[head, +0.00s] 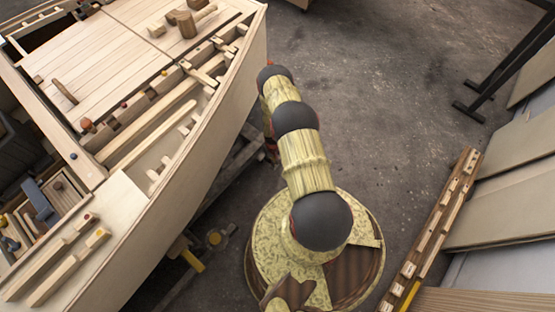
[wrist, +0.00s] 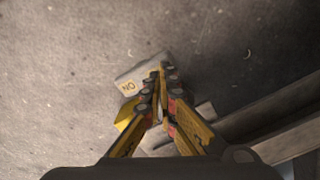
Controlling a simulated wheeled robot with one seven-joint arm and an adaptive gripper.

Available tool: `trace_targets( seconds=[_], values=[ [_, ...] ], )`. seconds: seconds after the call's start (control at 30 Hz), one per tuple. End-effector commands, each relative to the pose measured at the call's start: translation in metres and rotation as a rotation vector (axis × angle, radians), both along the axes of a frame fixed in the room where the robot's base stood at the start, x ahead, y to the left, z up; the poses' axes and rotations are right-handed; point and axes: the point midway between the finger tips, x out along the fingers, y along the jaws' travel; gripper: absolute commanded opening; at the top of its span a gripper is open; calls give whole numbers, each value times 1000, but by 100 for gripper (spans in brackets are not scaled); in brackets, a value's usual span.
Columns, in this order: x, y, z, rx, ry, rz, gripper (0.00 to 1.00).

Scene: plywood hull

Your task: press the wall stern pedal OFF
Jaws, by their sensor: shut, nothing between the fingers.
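In the wrist view a pale grey block (wrist: 132,77) with a yellow label lies over the floor, left of the fingertips. The label's letters look like "ON" and are turned. I take it for the pedal, but cannot tell that it is the wall stern one. My gripper (wrist: 160,76) has yellow and dark fingers with their tips together and nothing between them. The tips overlap the block's right edge in the picture; I cannot tell whether they touch it. A small yellow piece (wrist: 126,112) shows left of the fingers. In the head view my arm hides the gripper's fingers.
The plywood hull (head: 205,125) stands left of my arm. A yellow piece (head: 192,260) sticks out low beside it. A wooden rail (head: 440,220) and pale panels (head: 505,200) stand at the right. The concrete floor (head: 390,75) is open beyond my arm. Beams (wrist: 275,120) lie lower right in the wrist view.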

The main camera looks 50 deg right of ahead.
Motion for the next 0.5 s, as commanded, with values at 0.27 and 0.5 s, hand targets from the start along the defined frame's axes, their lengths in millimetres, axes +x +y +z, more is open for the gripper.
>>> trace_targets(
  seconds=[0.27,0.5],
  values=[
    [0,0,-4,0,1,0,0],
    [-1,0,-8,0,1,0,0]
  ],
)
